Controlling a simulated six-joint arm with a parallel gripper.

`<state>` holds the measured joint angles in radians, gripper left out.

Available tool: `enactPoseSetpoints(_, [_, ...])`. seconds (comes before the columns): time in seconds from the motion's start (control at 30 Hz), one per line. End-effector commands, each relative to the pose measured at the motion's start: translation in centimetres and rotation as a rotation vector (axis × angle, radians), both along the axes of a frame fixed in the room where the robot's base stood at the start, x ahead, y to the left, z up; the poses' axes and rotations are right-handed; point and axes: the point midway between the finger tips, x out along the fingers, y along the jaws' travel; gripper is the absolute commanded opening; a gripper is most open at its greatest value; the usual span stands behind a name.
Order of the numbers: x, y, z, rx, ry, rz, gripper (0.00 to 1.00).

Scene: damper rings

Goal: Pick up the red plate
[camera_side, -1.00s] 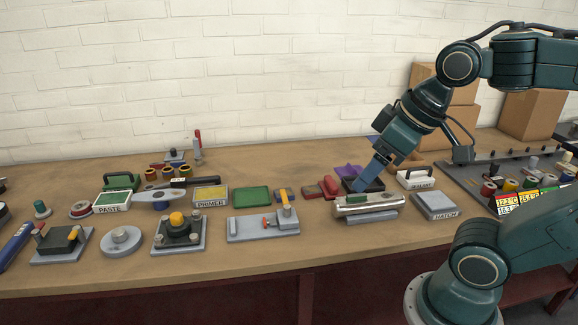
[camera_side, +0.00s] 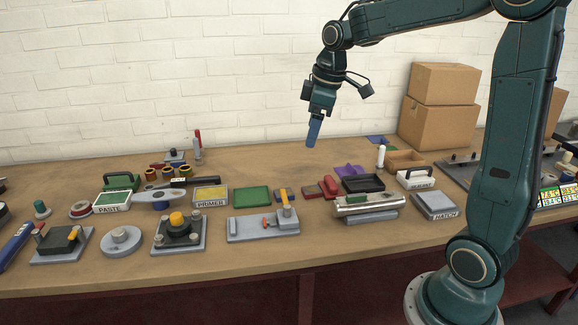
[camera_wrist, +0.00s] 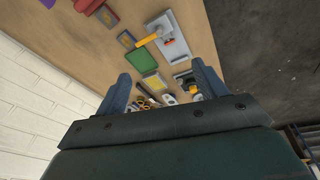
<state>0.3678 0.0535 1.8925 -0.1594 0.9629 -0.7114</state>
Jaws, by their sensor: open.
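A red block-like piece (camera_side: 328,186) lies on the bench right of centre in the side view. A flatter red-brown plate (camera_side: 312,191) lies just left of it; I cannot tell which one is the red plate. Both appear near the top edge in the wrist view, the block (camera_wrist: 87,5) cut off by the frame and the flatter plate (camera_wrist: 107,16) beside it. My gripper (camera_side: 313,136) hangs above the bench, pointing down, well above these pieces. In the wrist view its two blue fingers (camera_wrist: 162,85) stand apart with nothing held between them.
A metal cylinder (camera_side: 366,203) and a dark tray (camera_side: 362,184) sit right of the red pieces. A clamp on a grey plate (camera_side: 262,226) and a green tray (camera_side: 252,196) sit left. Cardboard boxes (camera_side: 437,124) stand at the back right. Bare bench lies behind the red pieces.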

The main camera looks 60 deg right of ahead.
Motion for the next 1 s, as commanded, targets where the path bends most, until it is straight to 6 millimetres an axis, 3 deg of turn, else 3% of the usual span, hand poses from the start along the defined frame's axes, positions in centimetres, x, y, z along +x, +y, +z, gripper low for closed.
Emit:
enactPoseSetpoints(0.2, [3.3, -4.5, -2.9, 0.001, 0.047, 0.092, 0.71])
enactPoseSetpoints(0.5, [6.4, -11.0, -8.1, 0.015, 0.094, 0.230, 0.71])
enactPoseSetpoints(0.8, [7.6, -16.5, -13.5, 0.038, 0.119, 0.349, 0.71])
enactPoseSetpoints(1.0, [7.7, -17.9, -15.0, 0.043, 0.123, 0.383, 0.71])
